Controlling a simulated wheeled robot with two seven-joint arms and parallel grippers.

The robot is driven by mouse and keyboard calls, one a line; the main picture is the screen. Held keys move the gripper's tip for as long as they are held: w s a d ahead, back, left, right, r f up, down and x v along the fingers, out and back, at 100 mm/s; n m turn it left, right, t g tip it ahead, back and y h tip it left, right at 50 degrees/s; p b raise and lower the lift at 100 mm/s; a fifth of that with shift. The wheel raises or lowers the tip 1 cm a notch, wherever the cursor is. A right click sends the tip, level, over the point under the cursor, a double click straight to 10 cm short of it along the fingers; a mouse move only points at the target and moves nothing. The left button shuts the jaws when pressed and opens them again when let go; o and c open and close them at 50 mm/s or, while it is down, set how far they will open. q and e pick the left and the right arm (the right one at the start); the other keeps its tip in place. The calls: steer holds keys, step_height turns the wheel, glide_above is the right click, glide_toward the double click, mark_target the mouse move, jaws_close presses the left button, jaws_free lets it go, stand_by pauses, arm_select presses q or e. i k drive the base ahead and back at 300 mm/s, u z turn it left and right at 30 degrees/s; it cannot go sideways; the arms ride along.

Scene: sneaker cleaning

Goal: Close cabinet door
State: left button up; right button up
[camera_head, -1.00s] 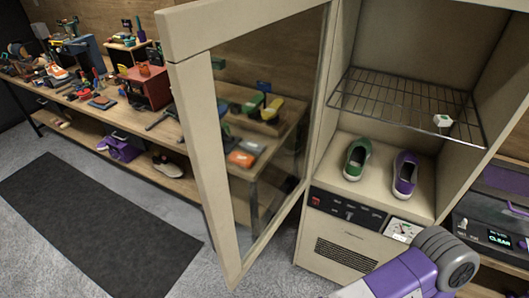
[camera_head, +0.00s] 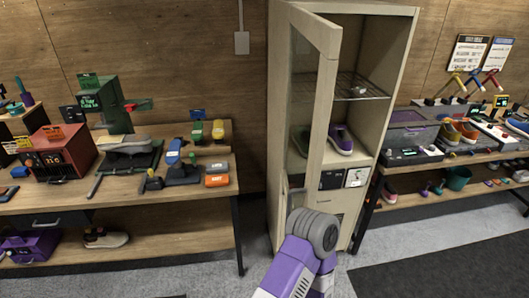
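The tall beige cabinet (camera_head: 382,110) stands in the middle against the wood wall. Its glass-paned door (camera_head: 324,110) is partly open, swung toward me from the left side. A purple sneaker (camera_head: 341,139) sits inside on the lower shelf, and a green sneaker (camera_head: 301,141) shows dimly through the door's glass. A wire rack (camera_head: 357,88) is above them. One of my purple arms rises from the bottom centre, with its grey joint in front of the door's lower part. I cannot tell which arm it is. Neither gripper's fingers can be seen.
A workbench (camera_head: 205,187) with tools, a red box (camera_head: 56,152) and a green box stands left of the cabinet. Another bench (camera_head: 440,157) with shoes and a grey case stands close on the right. Grey floor and a dark mat (camera_head: 450,272) lie at lower right.

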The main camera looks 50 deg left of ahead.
mark_target(325, 35)
steer(key=u, duration=1.65)
steer(key=i, duration=0.95)
steer(key=z, duration=0.55)
steer(key=k, duration=0.75)
steer(key=u, duration=0.45)
steer(key=i, duration=0.35)
steer(key=z, duration=0.05)
